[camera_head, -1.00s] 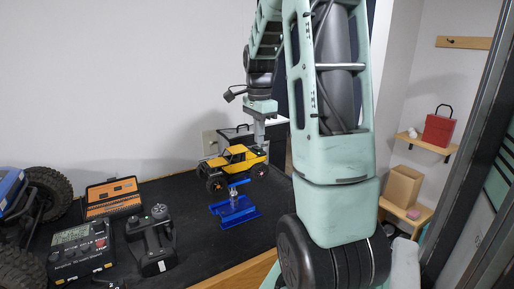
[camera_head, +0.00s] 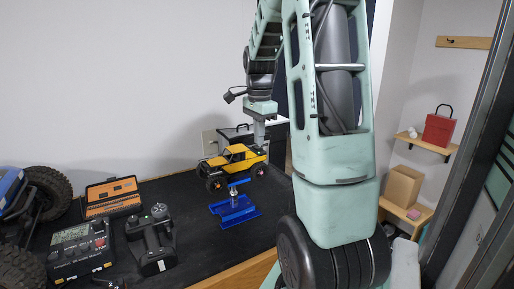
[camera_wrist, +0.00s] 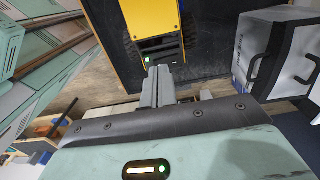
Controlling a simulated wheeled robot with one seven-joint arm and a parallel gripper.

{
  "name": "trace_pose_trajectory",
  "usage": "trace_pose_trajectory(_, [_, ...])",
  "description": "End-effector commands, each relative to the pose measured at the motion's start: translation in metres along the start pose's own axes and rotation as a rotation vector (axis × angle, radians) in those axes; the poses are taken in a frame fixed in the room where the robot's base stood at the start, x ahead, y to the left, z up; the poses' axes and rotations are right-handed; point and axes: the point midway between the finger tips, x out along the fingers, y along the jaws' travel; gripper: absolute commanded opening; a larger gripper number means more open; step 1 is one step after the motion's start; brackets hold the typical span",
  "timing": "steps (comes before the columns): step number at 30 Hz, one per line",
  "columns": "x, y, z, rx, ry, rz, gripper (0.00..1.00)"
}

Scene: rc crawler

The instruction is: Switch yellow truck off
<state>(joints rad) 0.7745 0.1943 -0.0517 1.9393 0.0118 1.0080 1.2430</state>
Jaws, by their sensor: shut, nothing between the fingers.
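The yellow truck (camera_head: 239,154), with black wheels, sits on or just behind a blue stand (camera_head: 235,211) on the black bench mat. In the wrist view, the truck's yellow body (camera_wrist: 152,17) is at the top, with a black end piece below it. A small green-white light (camera_wrist: 147,59) glows beside the fingertips there. My gripper (camera_head: 259,146) is at the truck's right end in the head view. In the wrist view, its fingers (camera_wrist: 163,72) are together and empty, right at the black end piece. I cannot tell whether they touch it. No switch is clearly visible.
A black-and-grey case (camera_wrist: 282,55) stands right of the fingers in the wrist view. On the bench are a transmitter (camera_head: 153,240), a charger box (camera_head: 77,250), an orange tool case (camera_head: 112,197) and a blue vehicle (camera_head: 14,190) with large tyres. The front mat beside the stand is clear.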

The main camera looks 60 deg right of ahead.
Motion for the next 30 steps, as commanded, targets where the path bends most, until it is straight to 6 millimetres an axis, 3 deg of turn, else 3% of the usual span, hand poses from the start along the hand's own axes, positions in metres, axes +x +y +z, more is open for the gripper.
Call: trace_pose_trajectory(30, [0.011, 0.0, 0.0, 0.0, 0.0, 0.001, 0.0])
